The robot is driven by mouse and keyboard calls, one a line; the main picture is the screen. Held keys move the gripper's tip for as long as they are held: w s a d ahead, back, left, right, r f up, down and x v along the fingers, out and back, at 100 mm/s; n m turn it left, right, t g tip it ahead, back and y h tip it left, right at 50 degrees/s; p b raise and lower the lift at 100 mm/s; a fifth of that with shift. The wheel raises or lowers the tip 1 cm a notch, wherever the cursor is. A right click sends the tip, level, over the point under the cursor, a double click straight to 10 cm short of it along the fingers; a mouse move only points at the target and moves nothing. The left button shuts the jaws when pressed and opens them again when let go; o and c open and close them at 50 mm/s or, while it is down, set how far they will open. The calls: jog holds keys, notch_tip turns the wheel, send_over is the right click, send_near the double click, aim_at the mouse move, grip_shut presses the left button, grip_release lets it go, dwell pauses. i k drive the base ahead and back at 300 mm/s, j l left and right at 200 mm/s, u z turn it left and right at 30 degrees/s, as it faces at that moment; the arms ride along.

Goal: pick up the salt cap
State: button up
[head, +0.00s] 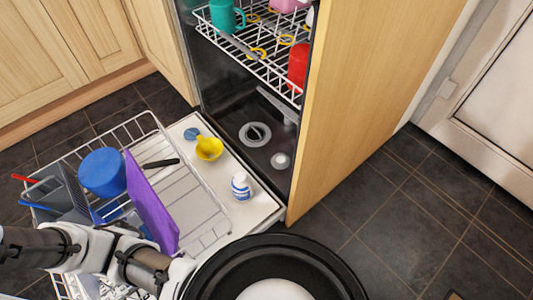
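A small blue cap (191,133), which looks like the salt cap, lies on the pale inner face of the open dishwasher door (261,206), near its left edge. It sits just behind and left of a yellow funnel (209,148), close to it. A small round pale fitting (281,160) shows in the tub floor; I cannot tell whether it is the salt opening. My arm reaches in from the lower left over the pulled-out rack, well short of the blue cap. My gripper's fingers do not show.
A white and blue bottle (240,186) stands on the door to the right. The lower rack (196,207) holds a blue bowl (102,172), a purple board (151,205) and utensils. The loaded upper rack (235,45) hangs above the tub. A wooden panel (365,100) stands right; floor beyond is clear.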

aim_at(190, 134)
jog(key=i+l+u, duration=0.15)
jog(key=u, duration=0.25)
jog(key=i+l+u, duration=0.1)
jog(key=u, duration=0.25)
jog(key=i+l+u, duration=0.1)
jog(key=l+u, duration=0.4)
jog(key=u, duration=0.25)
